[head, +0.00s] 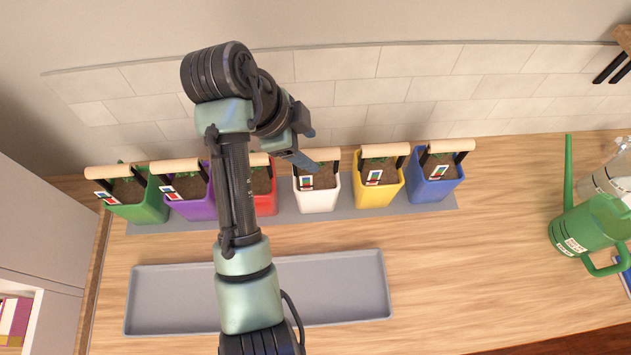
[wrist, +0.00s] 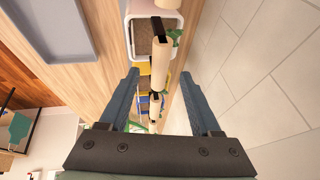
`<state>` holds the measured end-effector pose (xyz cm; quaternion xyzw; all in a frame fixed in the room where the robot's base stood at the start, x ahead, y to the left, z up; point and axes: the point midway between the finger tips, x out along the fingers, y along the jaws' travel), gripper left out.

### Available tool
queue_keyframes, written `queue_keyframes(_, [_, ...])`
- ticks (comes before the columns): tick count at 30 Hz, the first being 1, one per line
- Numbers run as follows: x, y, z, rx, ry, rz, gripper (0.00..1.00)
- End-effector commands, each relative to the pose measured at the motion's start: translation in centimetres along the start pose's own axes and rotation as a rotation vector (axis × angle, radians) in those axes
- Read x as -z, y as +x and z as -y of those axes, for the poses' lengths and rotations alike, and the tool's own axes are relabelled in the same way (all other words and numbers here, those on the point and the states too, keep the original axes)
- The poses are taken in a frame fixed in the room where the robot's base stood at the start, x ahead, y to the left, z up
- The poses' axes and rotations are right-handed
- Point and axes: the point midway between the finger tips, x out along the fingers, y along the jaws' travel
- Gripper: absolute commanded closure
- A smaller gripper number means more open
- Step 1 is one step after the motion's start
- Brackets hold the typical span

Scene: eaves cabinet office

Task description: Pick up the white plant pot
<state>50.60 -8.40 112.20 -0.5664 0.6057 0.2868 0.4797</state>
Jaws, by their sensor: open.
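The white plant pot (head: 317,195) stands upright on the counter between a red and a yellow pot. It holds dark soil and a small label, with a pale wooden bar along its back edge. My gripper (head: 304,163) is above the back left part of the white pot, its fingers overlapping the bar area. In the wrist view my gripper (wrist: 160,78) is open, with a pale bar lying between and beyond the fingers. A white pot rim (wrist: 150,15) shows at the top. I cannot tell whether the fingers touch anything.
Green (head: 140,205), purple (head: 191,202), red (head: 266,201), yellow (head: 377,191) and blue (head: 434,185) pots share the row on a grey mat. A grey tray (head: 345,285) lies in front. A green watering can (head: 590,235) stands at right. A tiled wall (head: 420,90) is close behind.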

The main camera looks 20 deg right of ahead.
Motion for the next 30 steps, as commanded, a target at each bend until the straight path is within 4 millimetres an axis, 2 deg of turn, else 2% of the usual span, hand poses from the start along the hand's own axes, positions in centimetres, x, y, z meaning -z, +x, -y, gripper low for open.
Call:
queue_keyframes(9, [0.3,4.1,-0.1,-0.003,0.000,-0.001,0.35])
queue_keyframes(17, [0.2,4.5,-0.1,-0.001,0.001,0.000,0.35])
queue_keyframes(28, [0.2,4.5,-0.1,-0.001,0.001,0.000,1.00])
queue_keyframes(30, [0.2,4.5,-0.1,-0.001,0.001,0.000,1.00])
